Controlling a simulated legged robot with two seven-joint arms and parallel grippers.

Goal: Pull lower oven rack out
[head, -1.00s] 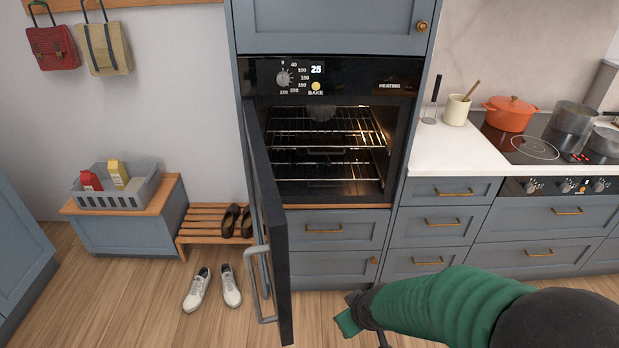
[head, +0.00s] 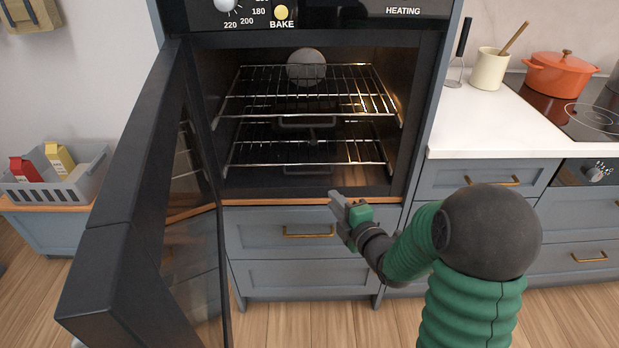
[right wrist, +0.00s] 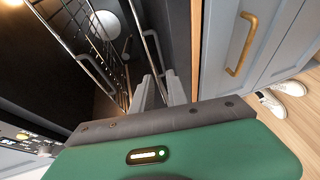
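The lower oven rack (head: 345,163) is a wire shelf inside the open oven, with a bar handle (head: 307,169) at its front, dim in the shadow. The upper rack (head: 345,101) sits above it with its own handle (head: 306,122). My right gripper (head: 334,198) is in front of the oven opening, below and to the right of the lower rack's handle, apart from it. In the right wrist view its two grey fingers (right wrist: 165,92) point towards the racks with little gap visible, and nothing is clearly held. My left gripper is out of view.
The black oven door (head: 145,190) stands open on the left, swung towards me. A grey round object (head: 306,67) is at the upper rack's back. Drawers (head: 310,232) lie below the oven, and a white counter (head: 480,130) is at right.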

